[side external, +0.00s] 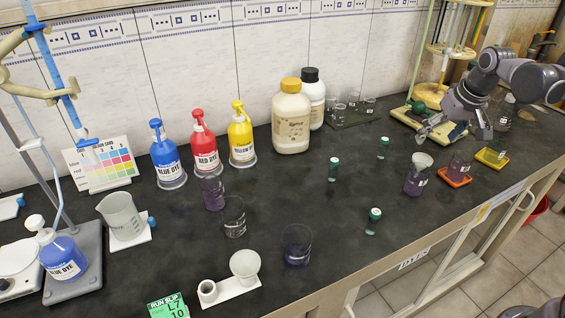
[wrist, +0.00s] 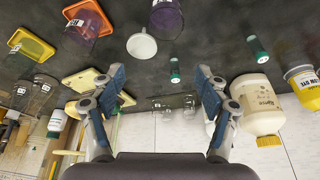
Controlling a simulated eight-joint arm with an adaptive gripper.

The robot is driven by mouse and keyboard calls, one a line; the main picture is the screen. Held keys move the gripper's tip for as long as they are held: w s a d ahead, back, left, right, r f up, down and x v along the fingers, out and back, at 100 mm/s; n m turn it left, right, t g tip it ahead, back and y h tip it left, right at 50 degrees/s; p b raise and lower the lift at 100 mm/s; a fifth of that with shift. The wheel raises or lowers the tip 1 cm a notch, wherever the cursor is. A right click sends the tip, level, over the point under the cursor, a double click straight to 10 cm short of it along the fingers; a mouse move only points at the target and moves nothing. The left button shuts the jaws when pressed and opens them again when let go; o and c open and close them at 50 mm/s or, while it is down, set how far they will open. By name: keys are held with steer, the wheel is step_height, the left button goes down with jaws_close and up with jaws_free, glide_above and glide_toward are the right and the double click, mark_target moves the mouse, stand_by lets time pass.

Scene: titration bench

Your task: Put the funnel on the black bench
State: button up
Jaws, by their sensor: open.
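A pale funnel (side external: 422,160) sits in the mouth of a beaker with dark purple contents (side external: 415,183), right of centre in the side view. In the wrist view the funnel (wrist: 142,45) shows as a white disc beside the purple beaker (wrist: 167,18). My gripper (side external: 440,132) is above the back right of the black bench (side external: 330,215), behind the funnel and apart from it. In the wrist view my gripper (wrist: 160,92) has its two fingers wide apart with nothing between them. A second white cone-shaped piece (side external: 245,265) stands on a white holder at the front.
Green-capped vials (side external: 333,168) stand left of the funnel. Small glass beakers (side external: 353,100) and large bottles (side external: 291,115) line the wall. Bare bench lies around the middle.

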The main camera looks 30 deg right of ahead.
steer(key=s+a+f+n+t+y, duration=0.1)
steer(key=s+a+f+n+t, duration=0.1)
steer(key=s+a, duration=0.9)
steer(key=a+n+t, duration=0.1)
steer(key=a, duration=0.1)
steer(key=shift+s+a+n, duration=0.3)
steer(key=shift+s+a, duration=0.05)
steer(key=shift+s+a+f, duration=0.15)
steer(key=shift+s+f, duration=0.05)
steer(key=shift+c, duration=1.3)
steer(key=shift+w, duration=0.1)
